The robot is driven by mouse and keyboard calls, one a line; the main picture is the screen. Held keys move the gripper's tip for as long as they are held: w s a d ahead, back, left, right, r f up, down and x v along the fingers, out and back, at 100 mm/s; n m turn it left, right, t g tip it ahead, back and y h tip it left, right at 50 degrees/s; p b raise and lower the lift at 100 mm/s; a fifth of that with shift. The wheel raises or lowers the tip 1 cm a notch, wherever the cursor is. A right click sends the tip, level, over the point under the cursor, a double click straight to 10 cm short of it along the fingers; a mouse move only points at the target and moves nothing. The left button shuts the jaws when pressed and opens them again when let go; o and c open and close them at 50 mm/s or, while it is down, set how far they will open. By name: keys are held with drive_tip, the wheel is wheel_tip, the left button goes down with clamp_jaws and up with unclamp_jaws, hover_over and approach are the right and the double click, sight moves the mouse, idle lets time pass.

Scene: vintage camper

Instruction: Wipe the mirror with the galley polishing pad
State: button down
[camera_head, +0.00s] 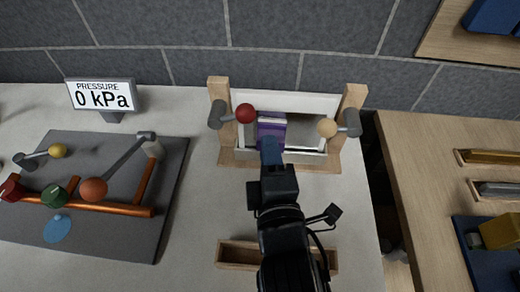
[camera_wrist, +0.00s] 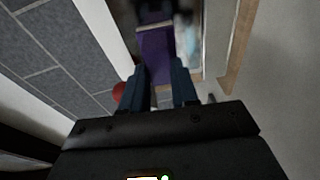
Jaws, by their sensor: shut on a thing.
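The polishing pad (camera_head: 273,132) is a purple block with a pale band. It is held by my gripper (camera_head: 270,147), whose blue fingers are shut on it. In the wrist view the pad (camera_wrist: 155,55) stands between the two fingers of my gripper (camera_wrist: 163,92). The mirror (camera_head: 303,131) is a grey reflective panel in a pale frame between two wooden posts. The pad is in front of its left part and hides some of it. In the wrist view the mirror (camera_wrist: 188,42) shows beside the pad. I cannot tell whether the pad touches the glass.
A red-knobbed lever (camera_head: 244,113) and a tan-knobbed lever (camera_head: 328,127) flank the mirror. A shallow wooden tray (camera_head: 236,254) lies nearer me. A dark board (camera_head: 110,235) with levers and copper pipes is left, below a pressure display (camera_head: 102,95). A wooden bench (camera_head: 430,150) stands right, past a gap.

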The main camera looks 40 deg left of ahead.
drive_tip(key=w+d, duration=0.4)
drive_tip(key=d, duration=0.2)
drive_tip(key=shift+d+b, duration=0.2)
drive_tip(key=shift+b, duration=0.2)
idle(0.4)
drive_tip(key=s+a+b, duration=0.1)
drive_tip(key=s+a, duration=0.4)
drive_tip(key=a, duration=0.4)
drive_tip(key=shift+s, duration=0.35)
idle(0.8)
drive_tip(key=shift+s+a+p+v, duration=0.1)
drive_tip(key=shift+a+p+v, duration=0.1)
drive_tip(key=shift+v, duration=0.75)
drive_tip(key=shift+s+a+p+v, duration=0.15)
drive_tip(key=shift+p+v, duration=0.1)
drive_tip(key=shift+v, duration=0.75)
drive_tip(key=shift+s+a+p+v, duration=0.1)
drive_tip(key=shift+p+v, duration=0.1)
drive_tip(key=shift+v, duration=0.75)
